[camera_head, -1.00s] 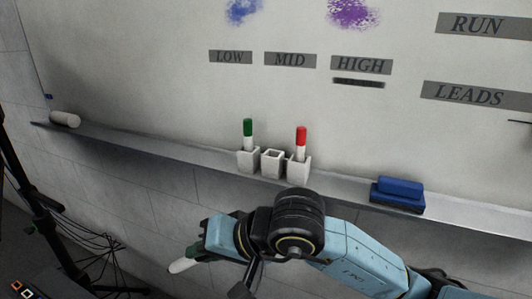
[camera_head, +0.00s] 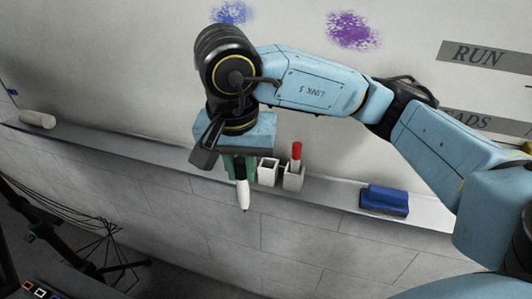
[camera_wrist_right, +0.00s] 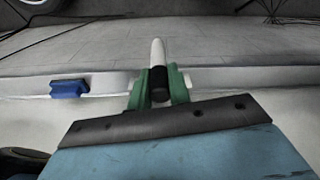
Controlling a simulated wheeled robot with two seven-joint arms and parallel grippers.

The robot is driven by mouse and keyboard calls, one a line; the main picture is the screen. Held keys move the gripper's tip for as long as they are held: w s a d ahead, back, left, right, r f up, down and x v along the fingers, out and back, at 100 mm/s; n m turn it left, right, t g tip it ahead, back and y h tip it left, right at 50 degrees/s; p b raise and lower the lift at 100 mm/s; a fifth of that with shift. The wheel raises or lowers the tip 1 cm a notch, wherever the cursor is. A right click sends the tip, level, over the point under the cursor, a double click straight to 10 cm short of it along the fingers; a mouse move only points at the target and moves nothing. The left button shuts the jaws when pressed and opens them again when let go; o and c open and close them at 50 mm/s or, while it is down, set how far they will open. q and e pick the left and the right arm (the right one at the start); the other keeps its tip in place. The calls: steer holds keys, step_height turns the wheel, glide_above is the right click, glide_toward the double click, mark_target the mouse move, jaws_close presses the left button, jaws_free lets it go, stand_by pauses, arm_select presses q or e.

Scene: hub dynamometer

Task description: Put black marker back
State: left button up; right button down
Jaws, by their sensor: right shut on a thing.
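My right gripper (camera_head: 241,168) has green fingers shut on the black marker (camera_head: 243,196), which hangs with its white body pointing down in front of the ledge. In the right wrist view its black end (camera_wrist_right: 159,84) sits between the fingers (camera_wrist_right: 158,92) and the white body points away. The middle white holder (camera_head: 268,173) looks empty, just right of the gripper. The right holder (camera_head: 292,181) has a red-capped marker (camera_head: 296,151) standing in it. The left holder and green-capped marker are hidden behind my gripper. My left gripper is not in view.
The holders stand on a narrow wall ledge (camera_head: 330,189) below the whiteboard (camera_head: 400,40). A blue eraser (camera_head: 384,199) lies to the right, and a white cylinder (camera_head: 37,119) lies at the far left. A dark stand (camera_head: 50,232) with cables is at lower left.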

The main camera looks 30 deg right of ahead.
steer(key=w+d+p, duration=0.2)
steer(key=w+d, duration=0.8)
steer(key=d, duration=0.2)
step_height(320, 180, down, 7)
steer(key=p, duration=0.1)
steer(key=c, duration=1.3)
jaws_free()
step_height(320, 180, up, 12)
steer(key=s, duration=0.1)
steer(key=shift+a+b, duration=0.3)
steer(key=shift+a, duration=0.15)
